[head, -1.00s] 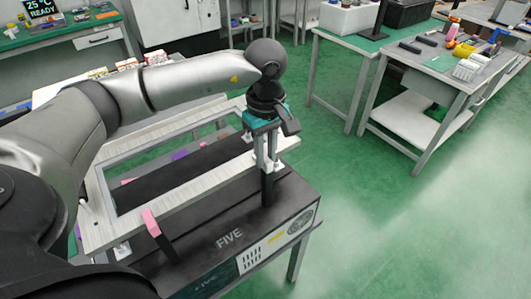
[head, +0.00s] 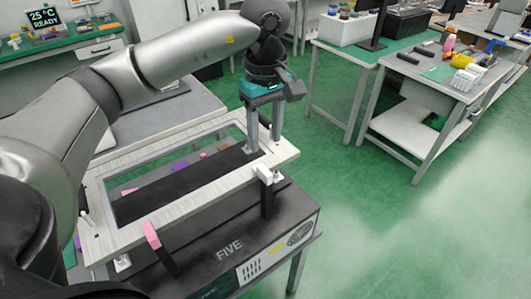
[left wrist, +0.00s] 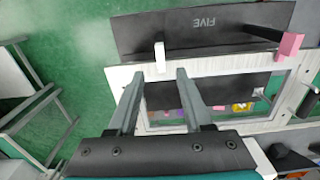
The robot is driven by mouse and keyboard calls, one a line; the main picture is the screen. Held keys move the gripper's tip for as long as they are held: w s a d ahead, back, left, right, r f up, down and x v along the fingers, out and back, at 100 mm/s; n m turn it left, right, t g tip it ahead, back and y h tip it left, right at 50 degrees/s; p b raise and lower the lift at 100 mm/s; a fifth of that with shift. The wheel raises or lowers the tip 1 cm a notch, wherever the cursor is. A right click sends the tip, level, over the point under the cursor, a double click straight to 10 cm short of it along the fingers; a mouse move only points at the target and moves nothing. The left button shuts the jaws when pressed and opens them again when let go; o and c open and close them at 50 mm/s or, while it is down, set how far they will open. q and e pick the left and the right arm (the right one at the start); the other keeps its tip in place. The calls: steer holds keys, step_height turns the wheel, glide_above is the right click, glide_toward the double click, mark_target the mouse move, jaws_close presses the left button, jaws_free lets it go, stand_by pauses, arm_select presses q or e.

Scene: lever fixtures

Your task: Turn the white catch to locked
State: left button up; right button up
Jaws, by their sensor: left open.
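The white catch (head: 265,174) is at the near right part of the pale frame, by a dark upright piece (head: 268,199). In the left wrist view the white catch (left wrist: 160,57) is just beyond the fingertips, lined up between them. My left gripper (head: 264,143) is open and empty, fingers pointing down, above and behind the catch over the frame's right end. It also shows in the left wrist view (left wrist: 160,73). The fingers appear apart from the catch. My right gripper is not in view.
A pink-tipped lever (head: 151,236) stands at the frame's near left. The pale frame (head: 190,212) lies over a black box marked FIVE (head: 228,249). A workbench with tools (head: 425,68) stands at the back right. Green floor (head: 420,240) to the right is clear.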

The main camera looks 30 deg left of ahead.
arm_select(q)
step_height(320, 180, up, 6)
stand_by(0.6)
